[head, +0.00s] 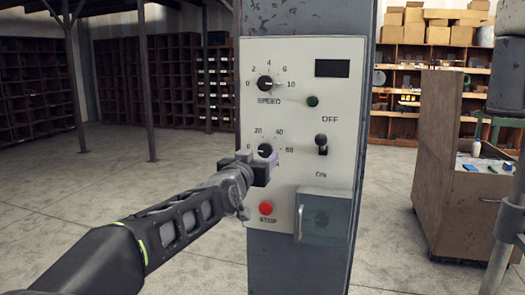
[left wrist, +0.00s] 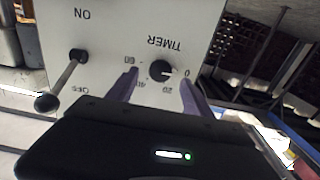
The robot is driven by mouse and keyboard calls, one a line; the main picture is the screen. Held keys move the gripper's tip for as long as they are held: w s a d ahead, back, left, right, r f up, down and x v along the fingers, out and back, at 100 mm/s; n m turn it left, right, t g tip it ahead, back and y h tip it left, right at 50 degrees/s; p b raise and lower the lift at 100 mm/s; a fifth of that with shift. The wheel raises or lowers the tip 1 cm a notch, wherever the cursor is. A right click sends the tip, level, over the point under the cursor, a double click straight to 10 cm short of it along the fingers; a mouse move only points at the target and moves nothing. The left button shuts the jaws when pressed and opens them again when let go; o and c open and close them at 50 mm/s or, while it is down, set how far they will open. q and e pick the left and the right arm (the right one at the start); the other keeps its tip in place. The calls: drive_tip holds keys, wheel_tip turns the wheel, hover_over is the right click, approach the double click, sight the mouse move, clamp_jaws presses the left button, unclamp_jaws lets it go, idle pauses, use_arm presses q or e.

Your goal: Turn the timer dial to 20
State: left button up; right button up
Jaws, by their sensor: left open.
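The timer dial (head: 265,150) is a small black knob on the white control panel (head: 295,82), below the speed dial. The scale around it reads 0, 20, 40, 60. In the left wrist view the timer dial (left wrist: 161,71) appears upside down, and its white mark points to the 0. My left gripper (head: 264,160) is just in front of the dial and hides its lower part and the label. In the left wrist view its two purplish fingers (left wrist: 160,83) are open and spread on either side of the dial, with nothing between them gripped. My right gripper is not in view.
The panel also has the speed dial (head: 265,83), a toggle switch (head: 321,144), a red stop button (head: 266,208), a green button (head: 313,101), a dark display (head: 332,68) and a grey box (head: 325,215). A wooden cabinet (head: 440,160) stands right; the floor at left is open.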

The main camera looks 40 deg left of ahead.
sight(264, 152)
use_arm(q)
drive_tip(key=shift+p+x, duration=0.6)
drive_tip(key=shift+x, duration=1.35)
clamp_jaws()
